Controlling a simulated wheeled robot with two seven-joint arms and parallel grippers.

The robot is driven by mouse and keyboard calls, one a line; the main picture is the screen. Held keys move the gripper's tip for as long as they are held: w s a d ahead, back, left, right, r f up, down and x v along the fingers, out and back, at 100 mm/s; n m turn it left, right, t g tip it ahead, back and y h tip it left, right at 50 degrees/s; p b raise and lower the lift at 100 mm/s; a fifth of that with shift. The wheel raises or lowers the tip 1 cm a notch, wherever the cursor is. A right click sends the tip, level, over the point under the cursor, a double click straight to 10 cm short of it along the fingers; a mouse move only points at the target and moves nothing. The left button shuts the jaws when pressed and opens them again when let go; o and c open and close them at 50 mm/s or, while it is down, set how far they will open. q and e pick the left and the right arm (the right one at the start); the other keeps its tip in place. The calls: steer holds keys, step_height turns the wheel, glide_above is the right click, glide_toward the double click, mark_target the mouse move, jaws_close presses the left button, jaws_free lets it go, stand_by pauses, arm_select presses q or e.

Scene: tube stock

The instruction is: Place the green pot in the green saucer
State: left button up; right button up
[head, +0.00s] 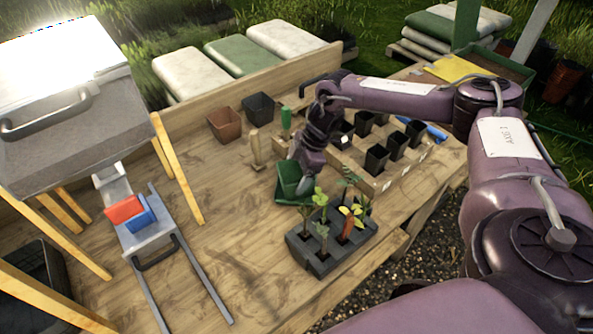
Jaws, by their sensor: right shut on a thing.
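The green pot (287,176) is upright or nearly so near the middle of the bench in the head view. My right gripper (302,183) is shut on the right side of its wall. The green saucer (281,198) lies flat on the bench directly under the pot in the picture, and its rim shows to the left and front. The pot and gripper hide the rest of it. I cannot tell whether the pot's base touches the saucer. My left gripper is out of view.
A dark seedling tray (330,262) with several plants stands just in front of the saucer. A wooden rack of black pots (376,158) is to the right. Brown (224,125) and black (258,108) pots stand behind. Bare bench lies left of the saucer.

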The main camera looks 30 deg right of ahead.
steer(key=shift+f, duration=0.15)
steer(key=o, duration=0.9)
steer(key=shift+r, duration=0.2)
steer(key=shift+d+r, duration=0.1)
steer(key=shift+r, duration=0.15)
steer(key=b+v, duration=0.3)
steer(key=v, duration=0.7)
steer(key=shift+d+r, duration=0.1)
steer(key=shift+r, duration=0.15)
steer(key=shift+s+d+r, duration=0.1)
steer(key=shift+d+r, duration=0.05)
steer(key=shift+r, duration=0.3)
